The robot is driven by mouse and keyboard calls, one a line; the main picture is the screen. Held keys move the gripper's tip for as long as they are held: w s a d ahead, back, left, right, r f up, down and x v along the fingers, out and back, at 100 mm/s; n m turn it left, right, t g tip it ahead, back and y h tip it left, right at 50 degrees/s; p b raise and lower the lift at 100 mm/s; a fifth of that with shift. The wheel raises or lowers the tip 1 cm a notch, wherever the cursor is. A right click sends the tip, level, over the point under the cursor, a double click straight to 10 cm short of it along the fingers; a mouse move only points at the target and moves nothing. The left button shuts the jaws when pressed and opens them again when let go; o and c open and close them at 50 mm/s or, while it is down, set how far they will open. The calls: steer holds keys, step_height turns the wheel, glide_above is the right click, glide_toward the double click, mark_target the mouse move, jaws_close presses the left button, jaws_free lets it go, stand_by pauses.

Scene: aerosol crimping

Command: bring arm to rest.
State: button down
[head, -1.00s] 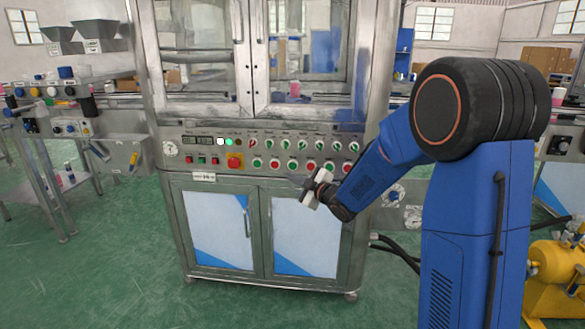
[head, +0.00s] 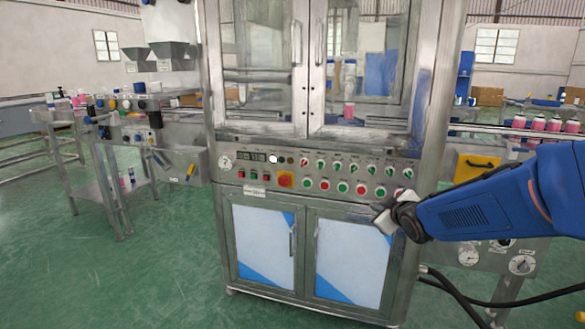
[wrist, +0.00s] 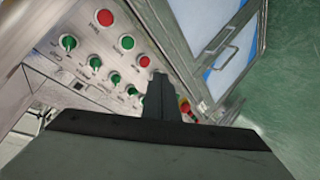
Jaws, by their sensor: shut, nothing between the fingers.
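My gripper (head: 386,214) is at the end of my blue arm, which reaches in from the right edge of the head view. It is shut and empty, in front of the right part of the crimping machine's control panel (head: 262,178). In the wrist view the closed fingers (wrist: 159,90) point toward the panel, with red and green buttons and knobs around them. I cannot tell the exact gap between fingertips and panel. The red emergency stop on its yellow base (head: 285,180) sits left of the gripper in the head view.
Below the panel are two closed cabinet doors (head: 347,259); glass doors (head: 263,65) are above. A steel conveyor stand (head: 103,190) is at left. Pink-bodied cans (head: 538,124) stand at right. Black hoses (head: 455,292) run at lower right. Green floor (head: 120,275) is clear at front left.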

steer(key=s+f+m+g, duration=0.2)
steer(key=s+m+g, duration=0.1)
steer(key=s, duration=1)
steer(key=s+d+f+m+g+h, duration=0.1)
steer(key=s+f+m+g, duration=0.1)
steer(key=s, duration=1.1)
steer(key=s+d+f+m+g, duration=0.1)
steer(key=s+m+g, duration=0.2)
steer(key=s, duration=1.1)
steer(key=shift+d+f+m+g+h, duration=0.3)
steer(key=shift+f+m, duration=0.1)
steer(key=shift+m, duration=0.1)
